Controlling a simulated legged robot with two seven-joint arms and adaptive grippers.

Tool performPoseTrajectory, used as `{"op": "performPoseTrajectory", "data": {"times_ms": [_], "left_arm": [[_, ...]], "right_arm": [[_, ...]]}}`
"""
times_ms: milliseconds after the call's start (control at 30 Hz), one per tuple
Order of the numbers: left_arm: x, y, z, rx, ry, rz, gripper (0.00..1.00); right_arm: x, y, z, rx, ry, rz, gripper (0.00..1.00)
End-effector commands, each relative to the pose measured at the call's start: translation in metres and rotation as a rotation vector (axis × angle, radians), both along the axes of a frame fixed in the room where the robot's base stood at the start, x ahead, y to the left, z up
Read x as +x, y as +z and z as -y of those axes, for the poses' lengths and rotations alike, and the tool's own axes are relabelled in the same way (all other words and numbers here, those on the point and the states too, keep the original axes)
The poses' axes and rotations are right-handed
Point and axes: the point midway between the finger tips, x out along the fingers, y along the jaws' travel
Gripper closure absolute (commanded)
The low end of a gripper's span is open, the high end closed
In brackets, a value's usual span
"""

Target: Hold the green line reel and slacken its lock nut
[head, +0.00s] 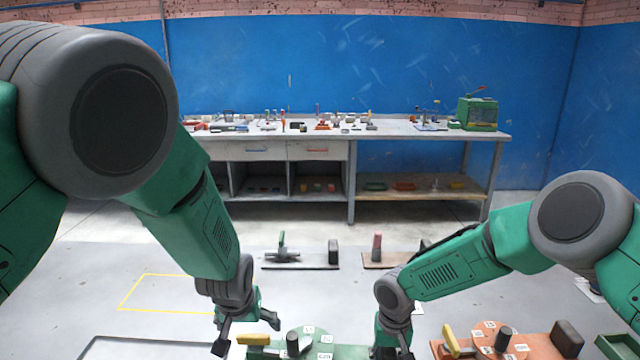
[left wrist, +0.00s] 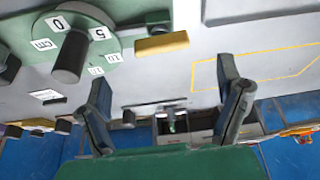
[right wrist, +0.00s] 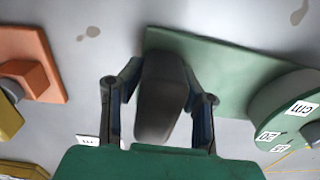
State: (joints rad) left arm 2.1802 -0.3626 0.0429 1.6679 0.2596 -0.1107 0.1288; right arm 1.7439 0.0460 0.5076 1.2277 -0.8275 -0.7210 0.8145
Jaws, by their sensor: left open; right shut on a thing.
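The green line reel (head: 322,338) is at the bottom edge of the head view: a green disc with white number labels and a dark post (left wrist: 72,58). A yellow bar (head: 252,339) lies beside the disc; it also shows in the left wrist view (left wrist: 161,43). I cannot tell which part is the lock nut. My right gripper (right wrist: 160,95) is shut on a dark grey block (right wrist: 158,105) standing on the reel's green board (right wrist: 215,70). My left gripper (head: 246,332) is open and empty near the yellow bar; its fingers are wide apart in the left wrist view (left wrist: 167,85).
An orange unit (head: 505,345) with its own yellow bar and dark block (head: 566,338) stands at the right. Two boards with fittings (head: 300,262) lie farther back. A workbench (head: 350,133) stands at the blue wall. A yellow-outlined floor area (head: 150,290) is clear.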

Motion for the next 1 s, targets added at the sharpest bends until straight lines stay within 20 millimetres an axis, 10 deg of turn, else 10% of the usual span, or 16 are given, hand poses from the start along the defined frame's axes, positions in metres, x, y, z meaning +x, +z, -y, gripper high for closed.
{"op": "performPoseTrajectory", "data": {"times_ms": [500, 1000], "left_arm": [[0.019, 0.019, 0.026, -0.140, -0.022, 0.158, 0.14], [-0.007, 0.042, 0.000, -0.016, 0.013, 0.053, 0.14]], "right_arm": [[0.000, 0.000, 0.000, 0.000, -0.001, 0.001, 1.00], [0.000, 0.001, 0.000, 0.001, -0.001, 0.001, 1.00]]}}
